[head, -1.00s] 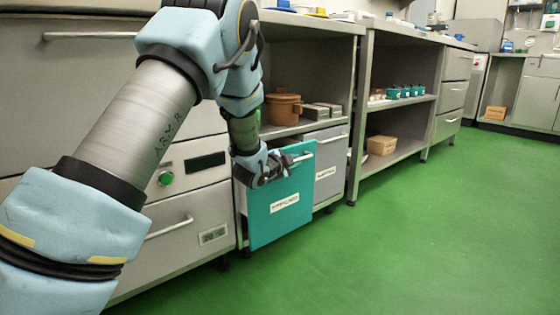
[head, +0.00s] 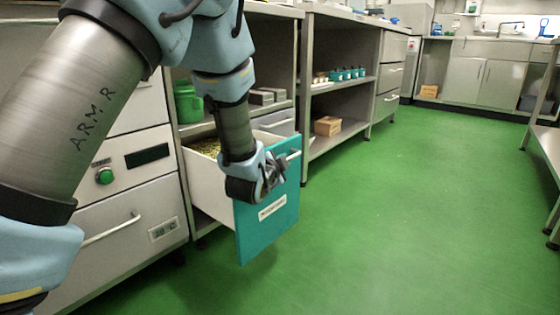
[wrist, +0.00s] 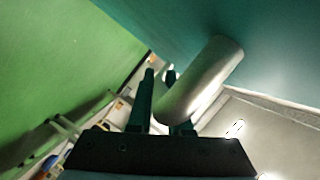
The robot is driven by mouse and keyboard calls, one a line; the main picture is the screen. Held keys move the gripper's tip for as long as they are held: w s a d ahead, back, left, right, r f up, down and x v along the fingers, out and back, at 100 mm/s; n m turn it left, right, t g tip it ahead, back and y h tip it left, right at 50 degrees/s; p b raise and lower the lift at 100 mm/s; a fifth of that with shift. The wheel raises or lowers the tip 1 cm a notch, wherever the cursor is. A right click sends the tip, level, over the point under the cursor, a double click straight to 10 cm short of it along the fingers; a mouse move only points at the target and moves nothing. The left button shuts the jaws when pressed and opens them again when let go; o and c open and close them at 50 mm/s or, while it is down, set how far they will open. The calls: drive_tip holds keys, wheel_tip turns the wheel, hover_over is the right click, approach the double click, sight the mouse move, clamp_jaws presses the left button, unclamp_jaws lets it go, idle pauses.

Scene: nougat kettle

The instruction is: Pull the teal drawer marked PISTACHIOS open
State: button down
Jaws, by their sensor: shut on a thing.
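The teal drawer (head: 265,238) stands well out from the lower cabinet in the head view. Its pale side wall (head: 208,185) shows, and greenish-yellow contents (head: 206,146) are visible inside. A white label (head: 272,208) is on its front, too small to read. My gripper (head: 275,174) is at the top of the teal front, shut on the bar handle (head: 292,156). In the wrist view, the dark fingers (wrist: 160,95) are on either side of the silver handle (wrist: 207,78), close to the teal face. My arm hides part of the drawer's inside.
A green pot (head: 187,102) and grey boxes (head: 267,97) are on the shelf above. A grey drawer (head: 275,123) is beside the teal one. Open shelving with a cardboard box (head: 327,126) stands farther along. The green floor (head: 400,220) in front is clear.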

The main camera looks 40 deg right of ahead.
drive_tip(key=c, duration=0.8)
unclamp_jaws()
drive_tip(key=shift+c, duration=0.2)
drive_tip(key=p+v, duration=0.4)
drive_tip(key=v, duration=0.6)
drive_tip(key=shift+s+a, duration=0.2)
drive_tip(key=shift+a, duration=0.1)
drive_tip(key=shift+r, duration=0.1)
